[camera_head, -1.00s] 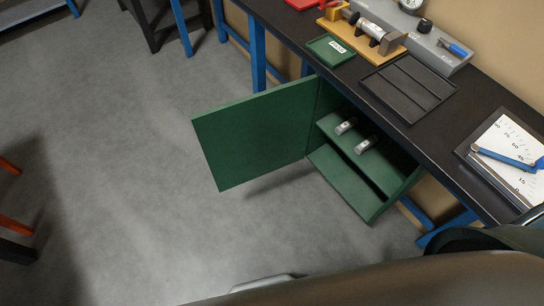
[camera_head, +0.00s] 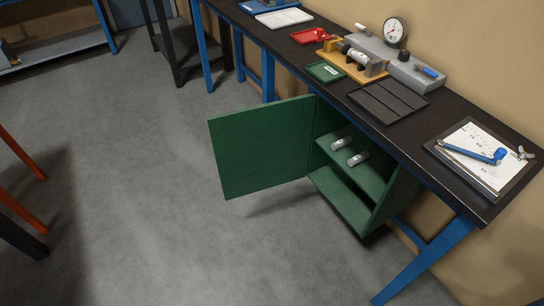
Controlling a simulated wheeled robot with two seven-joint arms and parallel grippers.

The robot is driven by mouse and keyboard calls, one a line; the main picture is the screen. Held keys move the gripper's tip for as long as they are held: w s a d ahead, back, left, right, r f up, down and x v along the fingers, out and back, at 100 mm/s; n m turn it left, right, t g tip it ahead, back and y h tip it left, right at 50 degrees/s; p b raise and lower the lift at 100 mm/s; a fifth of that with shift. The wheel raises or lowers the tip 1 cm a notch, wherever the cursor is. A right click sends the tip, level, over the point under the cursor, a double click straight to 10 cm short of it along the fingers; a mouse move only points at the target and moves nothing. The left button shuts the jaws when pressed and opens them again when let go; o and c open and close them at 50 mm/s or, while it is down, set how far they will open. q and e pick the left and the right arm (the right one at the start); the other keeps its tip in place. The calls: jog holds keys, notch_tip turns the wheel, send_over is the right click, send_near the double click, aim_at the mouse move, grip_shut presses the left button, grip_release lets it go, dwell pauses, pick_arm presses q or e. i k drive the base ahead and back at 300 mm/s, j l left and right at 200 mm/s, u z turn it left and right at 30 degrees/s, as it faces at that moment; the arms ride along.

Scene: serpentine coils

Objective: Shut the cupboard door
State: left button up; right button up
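The green cupboard (camera_head: 352,210) hangs under the black-topped workbench at the right of the picture. Its green door (camera_head: 262,150) stands wide open, swung out to the left over the grey floor. Inside the cupboard, two small silver cylinders (camera_head: 341,143) lie on the green shelf. Neither of my grippers shows in the head view, and no part of my arms is in the picture.
The workbench (camera_head: 447,114) carries a dark compartment tray (camera_head: 389,99), a grey gauge fixture (camera_head: 402,65), a green tray (camera_head: 326,72) and a clipboard-like plate (camera_head: 483,154). A blue bench leg (camera_head: 428,262) stands right of the cupboard. The floor (camera_head: 130,180) before the door is clear.

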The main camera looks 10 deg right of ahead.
aim_at(263, 147)
jog(key=z, duration=3.2)
jog(key=k+j, duration=0.25)
jog(key=j, duration=0.35)
jog(key=k+j, duration=0.25)
jog(key=j, duration=0.4)
jog(key=k+j, duration=0.25)
jog(key=j, duration=0.35)
jog(key=k+j, duration=0.2)
jog(key=j, duration=0.45)
jog(key=k+j, duration=0.25)
jog(key=j, duration=0.35)
jog(key=k+j, duration=0.25)
jog(key=j, duration=0.4)
jog(key=k+j, duration=0.25)
jog(key=j, duration=0.35)
jog(key=k+j, duration=0.25)
jog(key=j, duration=0.35)
jog(key=j+z, duration=0.05)
